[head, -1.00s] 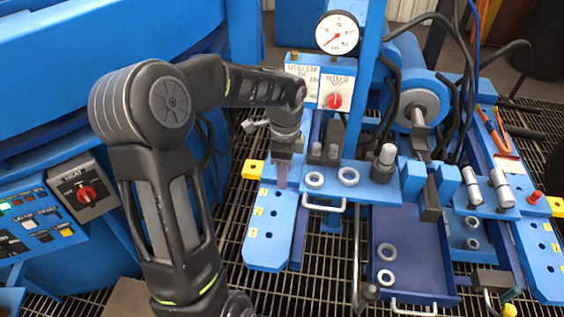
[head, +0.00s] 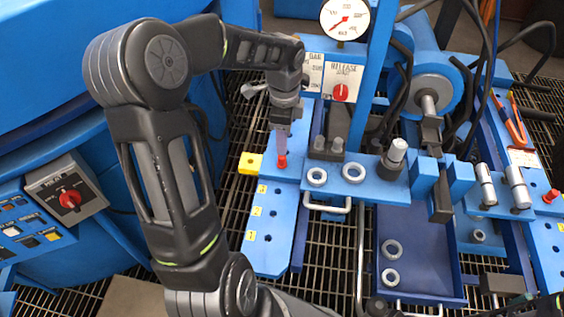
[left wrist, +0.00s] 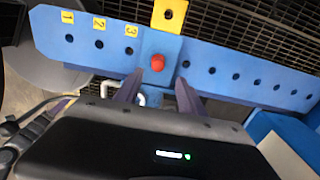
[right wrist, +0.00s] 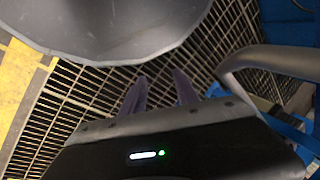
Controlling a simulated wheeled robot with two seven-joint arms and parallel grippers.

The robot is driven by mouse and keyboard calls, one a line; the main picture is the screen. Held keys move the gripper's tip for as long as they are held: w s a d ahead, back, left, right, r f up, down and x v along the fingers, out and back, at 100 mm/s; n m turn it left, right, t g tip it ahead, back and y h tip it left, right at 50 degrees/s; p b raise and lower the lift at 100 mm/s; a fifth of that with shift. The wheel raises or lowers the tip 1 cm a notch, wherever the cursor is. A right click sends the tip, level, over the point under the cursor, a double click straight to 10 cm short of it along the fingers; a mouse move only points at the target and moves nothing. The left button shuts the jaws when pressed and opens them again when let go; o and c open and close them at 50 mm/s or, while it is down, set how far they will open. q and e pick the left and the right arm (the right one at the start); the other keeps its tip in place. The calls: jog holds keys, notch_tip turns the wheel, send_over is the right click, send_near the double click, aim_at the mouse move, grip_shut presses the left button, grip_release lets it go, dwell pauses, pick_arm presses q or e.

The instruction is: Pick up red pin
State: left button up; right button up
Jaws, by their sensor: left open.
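A red pin (head: 282,162) stands in the blue rail at the left of the bench, beside the yellow block. My left gripper (head: 281,147) is open and points down just above it in the head view. In the left wrist view the red pin (left wrist: 157,63) shows just beyond the gap between the fingertips (left wrist: 160,82), with nothing held. A second red pin (head: 551,196) stands on the right rail. My right gripper (right wrist: 158,82) shows only in its wrist view, fingers apart and empty, over floor grating.
The blue rail (head: 270,230) has a row of holes and yellow number labels. Metal rings (head: 317,177) and a steel post (head: 393,158) are right of the left gripper. A gauge panel (head: 338,78) stands behind. A grey curved surface (right wrist: 120,25) is close to the right gripper.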

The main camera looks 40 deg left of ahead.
aim_at(282, 157)
pick_arm(q)
jog(key=shift+f, duration=1.25)
jog(key=shift+s+f+b, duration=0.15)
jog(key=shift+f+b, duration=0.3)
jog(key=shift+f, duration=0.9)
jog(key=shift+s+f+b, duration=0.15)
jog(key=shift+f+b, duration=0.3)
jog(key=shift+f, duration=0.85)
jog(key=shift+c, duration=0.5)
grip_shut()
